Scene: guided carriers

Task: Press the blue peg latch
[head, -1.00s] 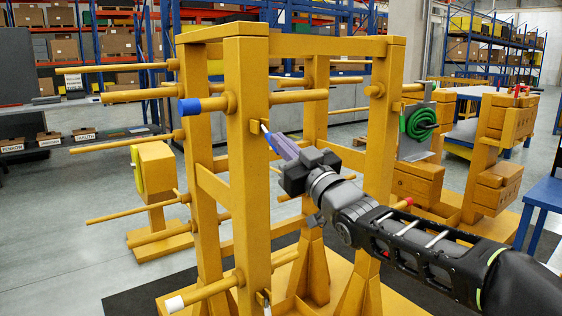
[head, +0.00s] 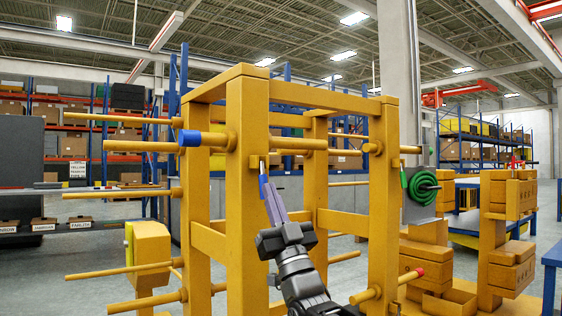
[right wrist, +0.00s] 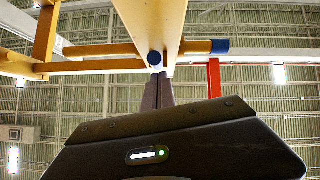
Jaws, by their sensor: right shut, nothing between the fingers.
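The blue peg (head: 190,138) is a yellow rod with a blue end cap, sticking out left from the top of the yellow frame's front post (head: 248,215). Its cap also shows in the right wrist view (right wrist: 220,46). The blue peg latch (head: 262,167) is a small lever on a yellow block on the post's right side, with a metal shaft and blue end. My right gripper (head: 268,188) is shut and empty, its fingers pointing up at the latch's blue end. In the right wrist view the fingertips (right wrist: 157,80) are just below it; whether they touch is unclear. My left gripper is not in view.
A red-tipped peg (head: 411,275) juts out to the right of my right gripper. A green coil (head: 422,185) hangs on a stand behind at the right. Several bare yellow rods stick out at the left. Shelves stand well behind.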

